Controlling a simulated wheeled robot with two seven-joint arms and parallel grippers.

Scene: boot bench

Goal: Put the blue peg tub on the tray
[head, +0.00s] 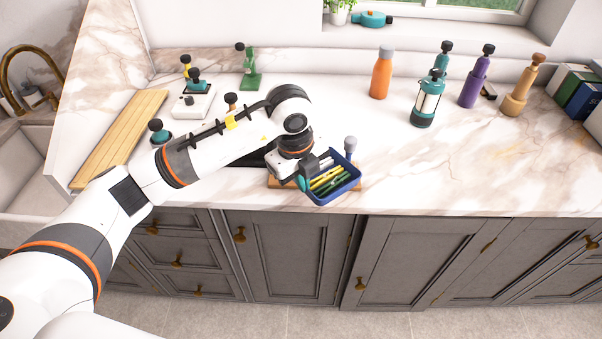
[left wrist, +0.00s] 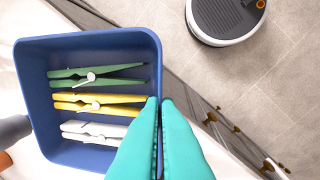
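The blue peg tub (head: 336,191) is at the counter's front edge in the head view, holding green, yellow and white pegs. It fills the left of the left wrist view (left wrist: 95,42). My left gripper (head: 304,183) has its teal fingers shut on the tub's wall, one finger inside and one outside, as the left wrist view shows (left wrist: 159,108). A brown wooden surface (head: 357,186) shows partly behind and beside the tub; I cannot tell if it is the tray or whether the tub touches it. My right gripper is not in view.
A slatted wooden board (head: 120,138) lies at left by the sink. An orange bottle (head: 381,75), a teal lantern (head: 427,103), a purple bottle (head: 476,80) and a tan bottle (head: 521,88) stand at the back right. The front right counter (head: 450,175) is clear.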

